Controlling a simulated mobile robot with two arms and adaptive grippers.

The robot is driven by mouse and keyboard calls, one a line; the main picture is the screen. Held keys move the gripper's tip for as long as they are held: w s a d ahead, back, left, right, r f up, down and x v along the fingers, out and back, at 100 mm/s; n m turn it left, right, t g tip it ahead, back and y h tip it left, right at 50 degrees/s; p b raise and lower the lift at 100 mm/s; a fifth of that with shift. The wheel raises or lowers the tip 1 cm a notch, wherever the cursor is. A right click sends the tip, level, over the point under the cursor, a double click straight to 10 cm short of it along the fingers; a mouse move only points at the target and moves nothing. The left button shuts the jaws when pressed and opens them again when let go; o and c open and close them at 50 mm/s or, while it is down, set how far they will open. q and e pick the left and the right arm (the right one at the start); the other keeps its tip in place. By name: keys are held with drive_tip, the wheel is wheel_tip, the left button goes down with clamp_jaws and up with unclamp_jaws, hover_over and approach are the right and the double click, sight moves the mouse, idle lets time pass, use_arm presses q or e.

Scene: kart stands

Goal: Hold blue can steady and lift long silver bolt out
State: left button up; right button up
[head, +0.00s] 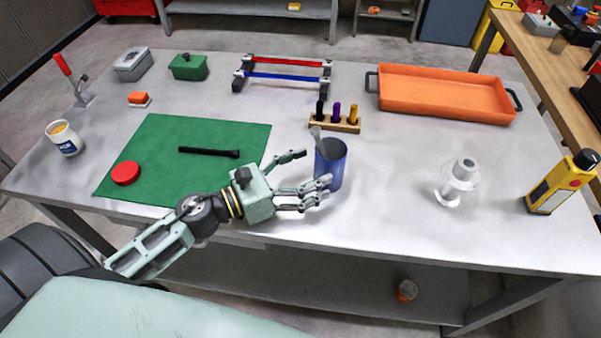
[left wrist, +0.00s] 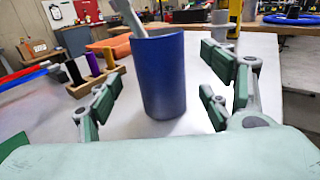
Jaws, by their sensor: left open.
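The blue can (head: 331,165) stands upright near the front edge of the grey table, right of the green mat. A silver bolt (head: 316,134) leans out of its top on the left side; its lower part is hidden in the can. In the left wrist view the blue can (left wrist: 162,80) stands straight ahead, with the bolt (left wrist: 130,18) sticking up from its rim. My left gripper (head: 312,172) is open at the can's left side. In the left wrist view its fingers (left wrist: 160,98) spread to either side of the can, with gaps showing. My right gripper is not in view.
The green mat (head: 155,140) holds a black rod-like tool (head: 208,152) and a red disc (head: 125,173). A wooden rack (head: 325,122) with coloured pieces stands just behind the can. An orange tray (head: 440,88) lies behind right. The table between can and silver flanged part (head: 460,178) is clear.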

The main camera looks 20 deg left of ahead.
sight(317, 167)
use_arm(q)
drive_tip(key=p+x, duration=0.1)
drive_tip(key=x, duration=0.4)
drive_tip(key=shift+r, duration=0.1)
drive_tip(key=shift+w+d+p, duration=0.25)
drive_tip(key=shift+w+p, duration=0.05)
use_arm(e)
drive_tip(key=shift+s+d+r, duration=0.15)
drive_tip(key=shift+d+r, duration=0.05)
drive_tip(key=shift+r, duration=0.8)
use_arm(q)
drive_tip(key=c, duration=1.3)
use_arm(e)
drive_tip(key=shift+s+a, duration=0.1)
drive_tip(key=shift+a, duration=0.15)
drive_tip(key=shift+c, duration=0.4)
